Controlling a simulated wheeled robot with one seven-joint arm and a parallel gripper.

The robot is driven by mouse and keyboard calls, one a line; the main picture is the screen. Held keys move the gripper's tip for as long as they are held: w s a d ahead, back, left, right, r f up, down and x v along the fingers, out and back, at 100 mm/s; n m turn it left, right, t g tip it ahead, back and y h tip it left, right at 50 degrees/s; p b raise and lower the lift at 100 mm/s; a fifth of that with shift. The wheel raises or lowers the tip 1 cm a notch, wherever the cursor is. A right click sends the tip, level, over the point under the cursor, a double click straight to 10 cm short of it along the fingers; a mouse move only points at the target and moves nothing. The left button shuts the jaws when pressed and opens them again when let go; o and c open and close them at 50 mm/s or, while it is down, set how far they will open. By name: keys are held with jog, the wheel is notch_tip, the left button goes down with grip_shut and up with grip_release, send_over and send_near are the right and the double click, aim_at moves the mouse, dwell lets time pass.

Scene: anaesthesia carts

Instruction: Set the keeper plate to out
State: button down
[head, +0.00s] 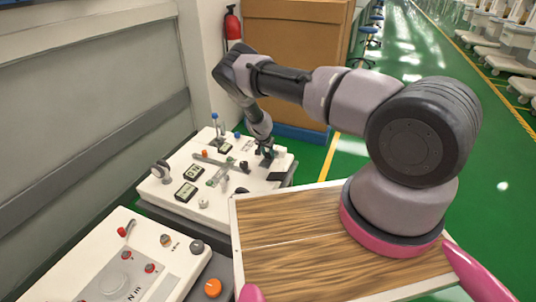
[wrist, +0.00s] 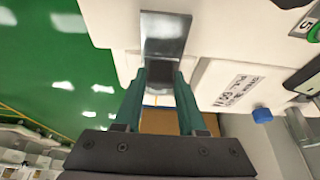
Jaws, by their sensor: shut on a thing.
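A shiny grey metal plate (wrist: 166,36), which looks like the keeper plate, lies at the edge of a white cart top (wrist: 110,22) in the wrist view. My gripper (wrist: 160,72) has its two green fingers on either side of the near dark end of this plate and is shut on it. In the head view my gripper (head: 267,153) is low over the right back part of the white cart panel (head: 225,203). The plate is hard to make out there, behind the fingers and wrist.
The panel carries small displays (head: 187,191), a grey bar, knobs and a blue-capped post (head: 214,118). A printed label (wrist: 240,90) and a blue knob (wrist: 262,115) are beside my gripper. A second cart (head: 70,275) stands nearer, and a cardboard box (head: 290,60) behind.

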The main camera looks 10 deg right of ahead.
jog(key=shift+s+a, duration=0.65)
jog(key=shift+s, duration=0.25)
jog(key=shift+s+a, duration=0.6)
jog(key=shift+s, duration=0.3)
jog(key=shift+c, duration=2.4)
grip_release()
jog(key=v, duration=1)
jog(key=shift+s+r, duration=0.2)
jog(key=shift+r, duration=0.15)
jog(key=shift+a+r, duration=0.1)
jog(key=shift+a, duration=0.05)
